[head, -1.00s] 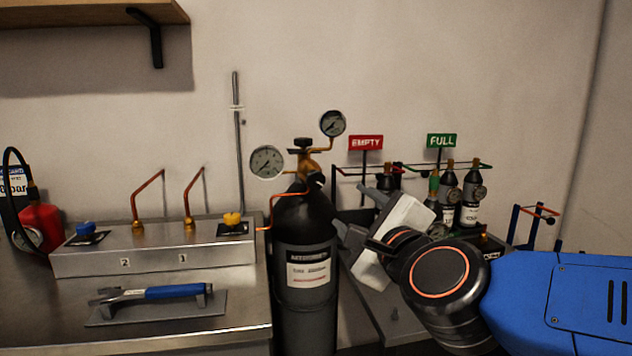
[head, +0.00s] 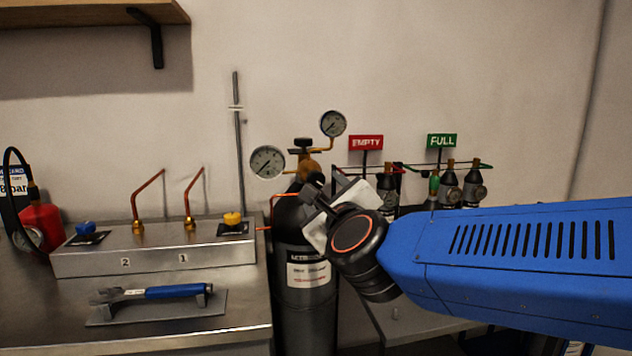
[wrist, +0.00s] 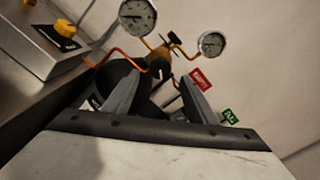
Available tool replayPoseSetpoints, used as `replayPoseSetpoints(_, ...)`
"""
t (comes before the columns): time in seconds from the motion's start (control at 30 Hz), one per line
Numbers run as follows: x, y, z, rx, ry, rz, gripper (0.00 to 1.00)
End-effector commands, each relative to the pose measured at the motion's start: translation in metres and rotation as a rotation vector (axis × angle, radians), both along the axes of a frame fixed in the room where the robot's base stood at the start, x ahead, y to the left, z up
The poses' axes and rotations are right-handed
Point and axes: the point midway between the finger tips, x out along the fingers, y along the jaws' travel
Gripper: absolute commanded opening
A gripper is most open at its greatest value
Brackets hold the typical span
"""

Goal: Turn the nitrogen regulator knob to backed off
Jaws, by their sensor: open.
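The nitrogen regulator (head: 308,163) is a brass body with two round gauges on top of a dark cylinder (head: 305,318). Its black knob (head: 315,178) faces the front in the head view and is partly crowded by my gripper. In the wrist view the knob (wrist: 160,67) shows beyond and between the fingertips. My gripper (wrist: 162,78) is open and empty, its two grey fingers pointing up toward the regulator. In the head view my gripper (head: 318,192) is tilted, right in front of the cylinder's shoulder. Whether a finger touches the knob I cannot tell.
Left and right gauges (head: 267,162) (head: 333,123) stick out above the knob. An orange pipe (head: 272,210) runs left to a steel panel (head: 150,258) with a yellow knob (head: 233,220). Small bottles (head: 450,185) stand behind my arm, by EMPTY and FULL signs.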

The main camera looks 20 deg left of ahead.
Motion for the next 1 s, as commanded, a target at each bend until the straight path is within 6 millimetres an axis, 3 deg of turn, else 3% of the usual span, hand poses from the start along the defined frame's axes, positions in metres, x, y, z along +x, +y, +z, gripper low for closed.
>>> replayPoseSetpoints(0.2,0.034,0.02,0.0,-0.001,0.0,-0.002,0.52)
replayPoseSetpoints(0.43,0.06,0.037,0.0,-0.002,0.001,0.0,0.52)
replayPoseSetpoints(0.93,0.07,0.043,0.0,0.0,0.001,0.001,0.52)
replayPoseSetpoints(1.0,0.07,0.043,0.0,0.0,0.001,0.001,0.35)
